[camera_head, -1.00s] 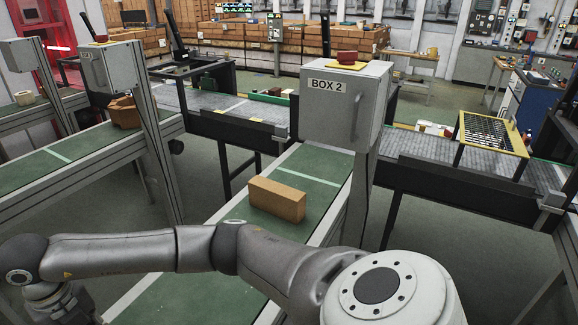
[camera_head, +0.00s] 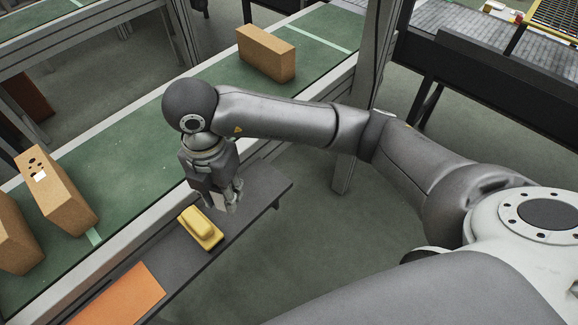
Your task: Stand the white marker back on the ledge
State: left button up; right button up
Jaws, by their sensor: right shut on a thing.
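My right gripper (camera_head: 230,200) points down over the dark grey ledge (camera_head: 262,188) that runs along the near side of the green conveyor. Its fingers are closed together on something small. The white marker cannot be made out clearly; what is between the fingers is mostly hidden by the gripper and too small to tell apart from its pale parts. The fingertips are just right of a yellow block-shaped thing (camera_head: 200,229) on the ledge. I cannot tell whether they touch the ledge. My left gripper is not in view.
An orange sheet (camera_head: 118,296) lies on the ledge's near left part. The ledge's right end looks bare.

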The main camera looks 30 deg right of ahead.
jog(key=w+d+f+p, duration=0.1)
jog(key=w+d+f, duration=0.3)
jog(key=w+d+f+p, duration=0.2)
jog(key=w+d+f, duration=0.2)
jog(key=w+f, duration=0.1)
jog(key=shift+w+d, duration=0.25)
jog(key=shift+d, duration=0.1)
jog(key=shift+w+d+f+p, duration=0.25)
jog(key=shift+f+p, duration=0.05)
jog(key=shift+f, duration=0.15)
notch_tip(320, 180, down, 3)
jog(key=shift+d+p, duration=0.1)
jog(key=shift+p, duration=0.65)
jog(key=shift+w+f, duration=0.1)
jog(key=shift+f, duration=0.05)
jog(key=shift+f, duration=0.15)
